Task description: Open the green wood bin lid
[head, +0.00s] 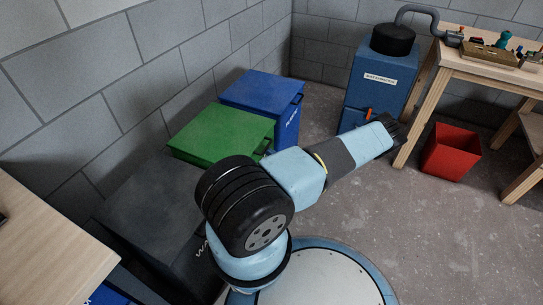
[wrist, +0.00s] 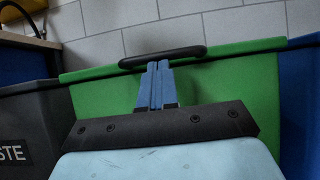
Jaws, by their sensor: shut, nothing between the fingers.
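The green bin's lid (head: 222,135) lies flat and closed in the head view, between a dark bin and a blue bin. The wrist view shows the green bin's front (wrist: 245,85) close up, with a black bar handle (wrist: 185,55) at the lid's front edge. My gripper (wrist: 158,66) is shut and empty, its blue fingers together. The fingertips appear at the handle's lower edge near its middle; whether they touch it or sit under it I cannot tell. In the head view my arm hides the green bin's front and I cannot make out the gripper.
The dark waste bin (wrist: 25,125) stands left of the green one in the wrist view, the blue bin (head: 265,95) on its other side. A blue cabinet (head: 375,80), a red bin (head: 451,152) and a wooden bench (head: 490,70) stand right. Floor between is clear.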

